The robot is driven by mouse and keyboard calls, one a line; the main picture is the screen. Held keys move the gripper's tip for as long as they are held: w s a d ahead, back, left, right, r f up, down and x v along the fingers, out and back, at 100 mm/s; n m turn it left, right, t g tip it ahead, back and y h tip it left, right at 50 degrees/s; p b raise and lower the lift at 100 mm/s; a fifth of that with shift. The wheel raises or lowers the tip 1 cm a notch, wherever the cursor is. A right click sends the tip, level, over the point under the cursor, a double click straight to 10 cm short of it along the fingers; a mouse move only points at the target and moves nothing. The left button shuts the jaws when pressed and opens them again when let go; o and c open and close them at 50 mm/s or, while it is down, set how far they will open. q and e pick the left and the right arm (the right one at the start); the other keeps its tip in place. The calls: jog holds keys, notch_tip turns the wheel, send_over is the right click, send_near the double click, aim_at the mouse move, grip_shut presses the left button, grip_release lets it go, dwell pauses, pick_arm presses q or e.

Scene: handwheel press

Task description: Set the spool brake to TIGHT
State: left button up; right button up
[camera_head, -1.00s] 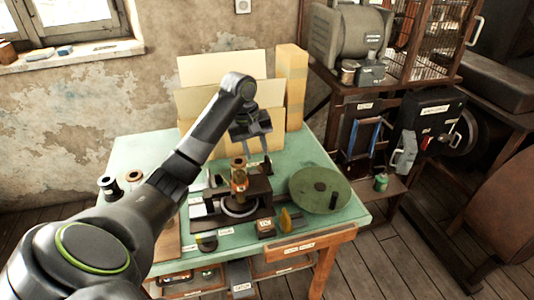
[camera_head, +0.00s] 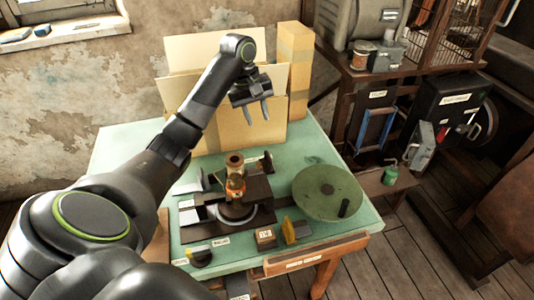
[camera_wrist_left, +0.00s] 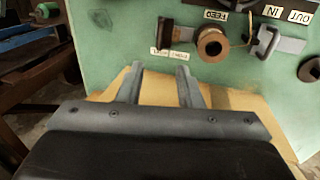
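My left gripper (camera_head: 257,112) is open and empty. In the head view it hangs in front of the cardboard sheets, behind the press and apart from it. In the left wrist view its two fingers (camera_wrist_left: 158,88) are spread. A copper spool (camera_head: 235,162) stands on top of the dark press on the green table; a copper spool (camera_wrist_left: 212,45) also shows in the left wrist view. Beside it there is a dark block (camera_wrist_left: 166,29) with a small two-word label (camera_wrist_left: 169,53), upside down and too blurred to read surely. I cannot tell the brake's setting. My right gripper is out of view.
A green disc (camera_head: 328,192) with a black handle sits at the table's right. Cardboard sheets (camera_head: 190,95) and a tall box (camera_head: 293,70) stand at the back. A small box (camera_head: 265,238) and a yellow piece (camera_head: 289,230) lie at the front. The table's back left is bare.

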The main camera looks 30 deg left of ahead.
pick_arm(q)
notch_tip(320, 180, down, 3)
jog(key=b, duration=0.8)
send_over(268, 157)
jog(key=s+a, duration=0.1)
notch_tip(268, 157, down, 7)
jog(key=f, duration=0.4)
jog(key=shift+w+d, duration=0.25)
jog(key=shift+w, duration=0.05)
jog(key=shift+w+d+f, duration=0.1)
jog(key=shift+w+f, duration=0.05)
jog(key=shift+f, duration=0.6)
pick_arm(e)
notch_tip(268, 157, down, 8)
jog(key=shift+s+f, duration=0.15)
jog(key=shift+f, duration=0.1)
pick_arm(q)
grip_shut()
